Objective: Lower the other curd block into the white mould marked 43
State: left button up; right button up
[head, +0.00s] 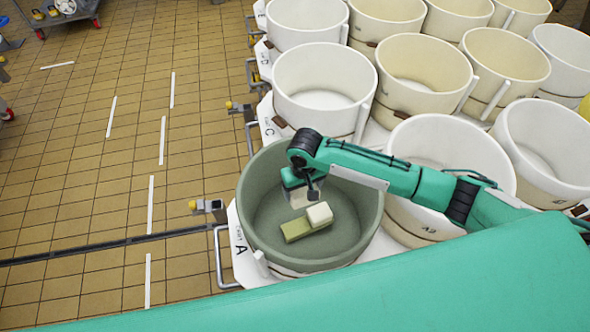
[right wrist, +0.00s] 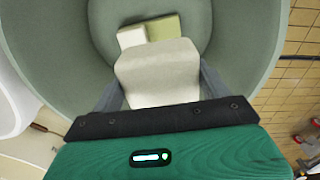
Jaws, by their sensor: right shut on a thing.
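My right gripper (head: 303,194) is inside the grey-green mould (head: 256,185) at the front, marked A on its base. In the right wrist view the gripper (right wrist: 160,84) is shut on a pale cream curd block (right wrist: 156,68). The mould's wall (right wrist: 238,40) surrounds it there. Below the held block, a small white block (head: 319,213) and a yellow-green slab (head: 300,231) lie on the mould floor, touching or overlapping. A white mould (head: 420,220) behind my arm reads 42. I cannot make out a 43. My left gripper is not in view.
Several white and cream moulds, such as one on the left (head: 320,75) and one on the right (head: 545,140), stand close together in rows behind. Metal handles (head: 222,255) stick out on the left. The tiled floor (head: 90,190) at left is open.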

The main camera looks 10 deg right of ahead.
jog(key=shift+w+a+r+p, duration=0.4)
jog(key=shift+a+r+p, duration=0.1)
jog(key=shift+r, duration=0.1)
jog(key=shift+w+a+r+p, duration=0.35)
jog(key=shift+a+r, duration=0.1)
jog(key=shift+r, duration=0.1)
notch_tip(320, 180, down, 4)
jog(key=b, duration=0.5)
pick_arm(q)
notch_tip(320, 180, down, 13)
jog(key=b, duration=1)
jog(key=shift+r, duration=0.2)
pick_arm(e)
jog(key=shift+f, duration=12)
pick_arm(q)
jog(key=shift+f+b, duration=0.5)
jog(key=shift+b, duration=0.2)
pick_arm(e)
jog(key=shift+f, duration=0.9)
jog(key=o, duration=1.2)
jog(key=shift+o, duration=0.2)
